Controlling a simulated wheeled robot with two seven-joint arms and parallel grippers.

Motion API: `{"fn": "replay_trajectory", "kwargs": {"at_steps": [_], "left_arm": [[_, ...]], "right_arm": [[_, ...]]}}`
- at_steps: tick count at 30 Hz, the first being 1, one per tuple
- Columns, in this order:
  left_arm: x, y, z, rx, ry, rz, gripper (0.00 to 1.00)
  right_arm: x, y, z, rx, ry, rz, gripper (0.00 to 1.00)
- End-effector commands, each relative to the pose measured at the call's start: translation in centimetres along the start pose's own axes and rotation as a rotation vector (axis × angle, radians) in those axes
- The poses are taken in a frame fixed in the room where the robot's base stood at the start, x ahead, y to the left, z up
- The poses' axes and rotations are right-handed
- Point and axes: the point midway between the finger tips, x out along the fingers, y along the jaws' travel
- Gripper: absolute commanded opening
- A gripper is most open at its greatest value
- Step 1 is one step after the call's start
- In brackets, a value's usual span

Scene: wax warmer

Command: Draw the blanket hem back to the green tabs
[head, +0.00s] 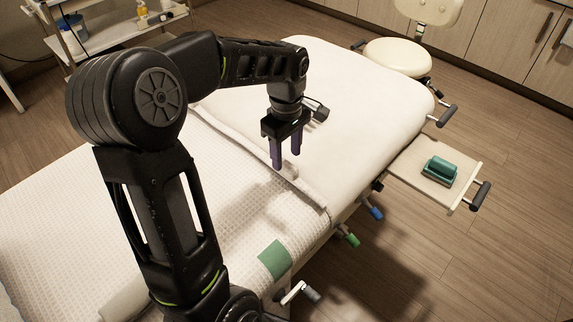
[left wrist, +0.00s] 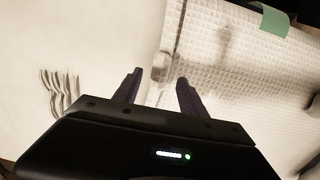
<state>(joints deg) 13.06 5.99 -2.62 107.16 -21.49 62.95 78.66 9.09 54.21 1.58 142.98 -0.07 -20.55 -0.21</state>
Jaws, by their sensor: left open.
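The white waffle-textured blanket (head: 235,215) covers the near part of the padded bed. Its hem (head: 312,193) is a raised band running across the bed; it also shows in the left wrist view (left wrist: 178,38). One green tab (head: 275,260) lies near the blanket's right side edge, back from the hem; it also shows in the left wrist view (left wrist: 273,19). My left gripper (head: 285,164) is open and empty, pointing down above the hem. A small pale lump (left wrist: 161,66) sits at the hem, ahead of the fingertips in the left wrist view. No second tab is visible.
The bare bed top (head: 365,110) stretches beyond the hem. Handles with blue (head: 376,213) and green (head: 352,239) grips stick out from the bed's right side. A side tray (head: 425,187) holds a green object (head: 440,170). A stool (head: 398,55) stands behind; a trolley is upper left.

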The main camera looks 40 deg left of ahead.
Motion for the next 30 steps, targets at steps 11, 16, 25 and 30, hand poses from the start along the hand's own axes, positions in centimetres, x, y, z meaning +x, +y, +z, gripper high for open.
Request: {"fn": "replay_trajectory", "kwargs": {"at_steps": [11, 16, 25, 30], "left_arm": [[4.3, 0.0, 0.0, -0.001, -0.001, 0.0, 0.49], [4.3, 0.0, 0.0, -0.001, 0.0, 0.0, 0.49], [4.3, 0.0, 0.0, 0.0, 0.0, 0.0, 0.31], [4.3, 0.0, 0.0, 0.0, 0.0, 0.001, 0.17]], "right_arm": [[0.6, 0.2, 0.0, 0.0, 0.0, 0.0, 0.36], [0.5, 0.2, 0.0, 0.0, 0.0, 0.0, 0.36], [0.5, 0.2, 0.0, 0.0, 0.0, 0.0, 0.36], [0.5, 0.2, 0.0, 0.0, 0.0, 0.0, 0.36]]}}
